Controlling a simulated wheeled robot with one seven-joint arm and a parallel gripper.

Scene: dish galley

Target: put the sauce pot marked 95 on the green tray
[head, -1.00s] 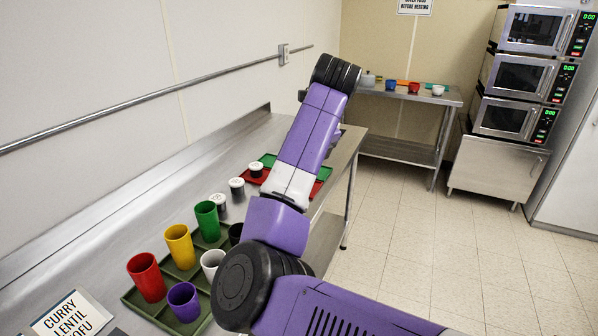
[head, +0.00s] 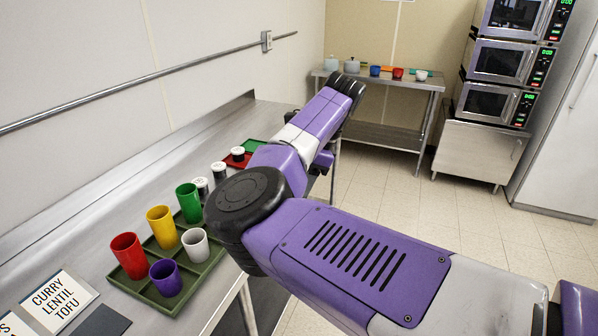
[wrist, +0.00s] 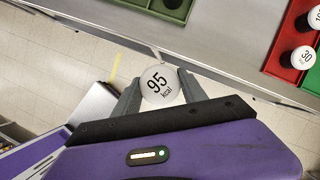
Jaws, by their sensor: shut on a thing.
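The sauce pot marked 95 (wrist: 161,86) has a white lid reading "95 kcal". My gripper (wrist: 160,92) is shut on it, one finger on each side, and holds it off the counter's edge above the floor. In the head view my arm hides the gripper and this pot. The green tray (head: 253,145) lies on the far part of the counter, partly behind my arm. It also shows at the right edge of the wrist view (wrist: 313,82), against the red tray (wrist: 275,62).
A pot marked 30 (wrist: 303,57) stands at the red and green trays. Pots (head: 218,168) stand on the counter nearby. An olive divided tray (head: 205,278) holds several coloured cups. Label cards (head: 57,299) lie at front left. A back table (head: 425,83) and microwaves (head: 497,62) stand beyond open floor.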

